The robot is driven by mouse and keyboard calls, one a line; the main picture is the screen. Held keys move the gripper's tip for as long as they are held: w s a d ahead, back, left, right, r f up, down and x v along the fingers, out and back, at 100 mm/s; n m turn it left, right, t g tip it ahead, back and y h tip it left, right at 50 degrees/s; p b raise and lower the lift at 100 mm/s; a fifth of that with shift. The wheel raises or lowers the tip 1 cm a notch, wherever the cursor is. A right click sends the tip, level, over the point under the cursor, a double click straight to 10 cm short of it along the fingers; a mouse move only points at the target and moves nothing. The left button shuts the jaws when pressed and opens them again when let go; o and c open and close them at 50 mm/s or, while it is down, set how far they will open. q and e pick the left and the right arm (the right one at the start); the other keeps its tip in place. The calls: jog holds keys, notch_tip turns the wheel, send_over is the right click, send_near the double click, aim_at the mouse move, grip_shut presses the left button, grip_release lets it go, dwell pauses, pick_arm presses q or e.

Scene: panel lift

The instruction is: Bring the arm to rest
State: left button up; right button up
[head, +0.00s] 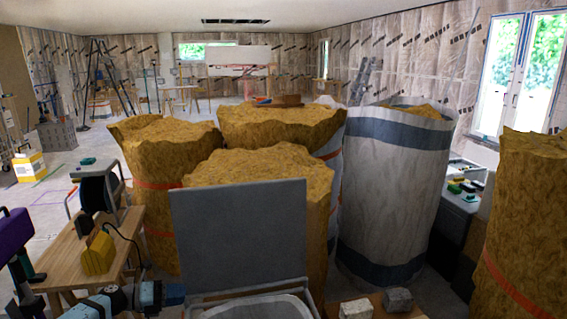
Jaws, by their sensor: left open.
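My left gripper (176,293) is low in the head view, at the end of my arm that comes in from the lower left. Its blue jaws are open, and I see nothing between them. It is just left of a grey upright panel (240,235), which stands at the back of a pale, tray-like box (250,308) cut off by the bottom edge. I cannot tell how far the jaws are from the box. My right gripper is not in view.
A wooden bench (75,245) with a yellow block (98,254) is at left. Fibrous yellow rolls (165,180) and a white wrapped roll (390,190) crowd the middle; another roll (525,230) is at right. Grey blocks (398,299) sit at bottom. Open floor (45,200) lies far left.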

pick_arm(q)
jog(key=s+f+n+t+y, duration=0.5)
jog(key=s+f+n+t, duration=0.35)
jog(key=s+n, duration=0.7)
jog(key=s+a+f+n+g+y, duration=0.2)
jog(key=s+f+n+g+y, duration=0.15)
jog(key=s+n, duration=0.6)
jog(key=s+a+f+n+g+y, duration=0.15)
jog(key=s+n+y, duration=0.3)
jog(key=s, duration=0.95)
jog(key=w+d+n+h, duration=0.15)
jog(key=d+n, duration=0.35)
jog(key=d, duration=0.9)
notch_tip(320, 180, up, 14)
jog(key=s+a+t+p, duration=0.1)
jog(key=p, duration=1.4)
jog(key=shift+a+r, duration=0.15)
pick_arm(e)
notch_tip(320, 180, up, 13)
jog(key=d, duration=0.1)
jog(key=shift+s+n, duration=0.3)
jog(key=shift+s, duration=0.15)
pick_arm(q)
jog(key=shift+s+t, duration=0.1)
jog(key=shift+t, duration=0.15)
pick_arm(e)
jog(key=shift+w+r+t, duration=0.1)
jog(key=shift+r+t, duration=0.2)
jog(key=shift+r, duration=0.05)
